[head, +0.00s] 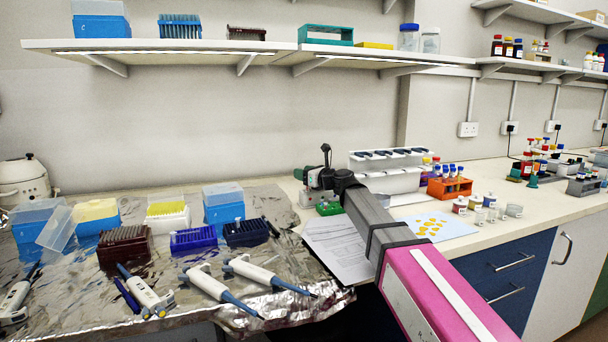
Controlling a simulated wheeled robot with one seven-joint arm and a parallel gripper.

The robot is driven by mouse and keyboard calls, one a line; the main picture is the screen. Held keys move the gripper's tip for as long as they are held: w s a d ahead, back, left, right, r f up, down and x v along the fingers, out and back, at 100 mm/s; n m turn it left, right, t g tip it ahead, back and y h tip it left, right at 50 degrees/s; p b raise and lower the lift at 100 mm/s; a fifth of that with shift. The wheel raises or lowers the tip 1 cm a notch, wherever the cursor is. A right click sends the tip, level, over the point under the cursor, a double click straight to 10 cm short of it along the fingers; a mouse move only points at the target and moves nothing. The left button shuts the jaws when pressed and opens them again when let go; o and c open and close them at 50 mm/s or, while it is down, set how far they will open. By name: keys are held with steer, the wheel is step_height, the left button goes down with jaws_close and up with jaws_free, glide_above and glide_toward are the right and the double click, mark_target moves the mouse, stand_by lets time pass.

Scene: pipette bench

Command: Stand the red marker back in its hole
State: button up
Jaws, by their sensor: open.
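My arm reaches from the lower right to the back of the bench. My gripper (314,180) is at its far end, small and partly hidden by the wrist; it is open, and I see nothing between the fingers. I cannot make out the red marker for certain; it may be hidden behind my arm or too small to tell. Its hole cannot be picked out either. A small green rack (328,208) stands just below my gripper, partly covered by the arm.
Several pipettes (207,283), tip boxes (95,215) and dark racks (125,246) crowd the foil (90,316) on the left. Papers (338,248) lie below the gripper. A white rack (390,180) and an orange rack (450,188) stand right of it. A shelf (270,48) hangs above.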

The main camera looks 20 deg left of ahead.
steer(key=v, duration=0.9)
steer(key=shift+s+d, duration=0.2)
steer(key=shift+d, duration=0.15)
steer(key=shift+s+d, duration=0.15)
steer(key=shift+d, duration=0.3)
